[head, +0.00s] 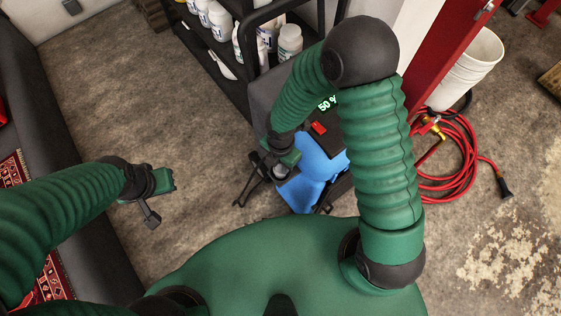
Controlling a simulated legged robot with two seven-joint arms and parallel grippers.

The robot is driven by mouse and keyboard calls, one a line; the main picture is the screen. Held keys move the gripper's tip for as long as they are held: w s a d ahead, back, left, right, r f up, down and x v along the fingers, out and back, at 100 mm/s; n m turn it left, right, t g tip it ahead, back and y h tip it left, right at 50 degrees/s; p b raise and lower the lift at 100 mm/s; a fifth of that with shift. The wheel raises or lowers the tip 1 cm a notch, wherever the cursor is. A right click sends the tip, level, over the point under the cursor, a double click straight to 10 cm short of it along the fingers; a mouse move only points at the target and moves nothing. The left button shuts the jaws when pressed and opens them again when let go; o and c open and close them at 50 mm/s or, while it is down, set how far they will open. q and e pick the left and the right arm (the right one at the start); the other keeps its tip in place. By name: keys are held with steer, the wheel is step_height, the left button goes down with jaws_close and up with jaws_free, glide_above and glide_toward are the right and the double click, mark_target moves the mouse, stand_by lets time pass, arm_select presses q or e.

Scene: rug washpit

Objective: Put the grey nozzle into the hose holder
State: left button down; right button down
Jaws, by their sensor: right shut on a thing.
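My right gripper (282,163) is shut, in front of a blue and dark grey machine (320,165). A small grey piece (280,172) shows at its jaws; it looks like the grey nozzle, mostly hidden by the gripper. Thin black bars (249,186) stick out just left of the gripper; I cannot tell whether they are the hose holder. I cannot tell whether the nozzle touches them or the machine. My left gripper (161,198) is open and empty above the floor at the left, its two fingers apart.
A black shelf (228,82) with white bottles (218,20) stands at the back. A coiled red hose (455,165) with a black end lies at the right by a white bucket (468,68) and a red post (438,50). A dark low wall (45,110) runs along the left. Floor between is free.

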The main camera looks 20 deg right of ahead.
steer(key=shift+f, duration=0.5)
steer(key=c, duration=1)
jaws_free()
steer(key=shift+r, duration=0.1)
step_height(320, 180, up, 17)
steer(key=p, duration=0.5)
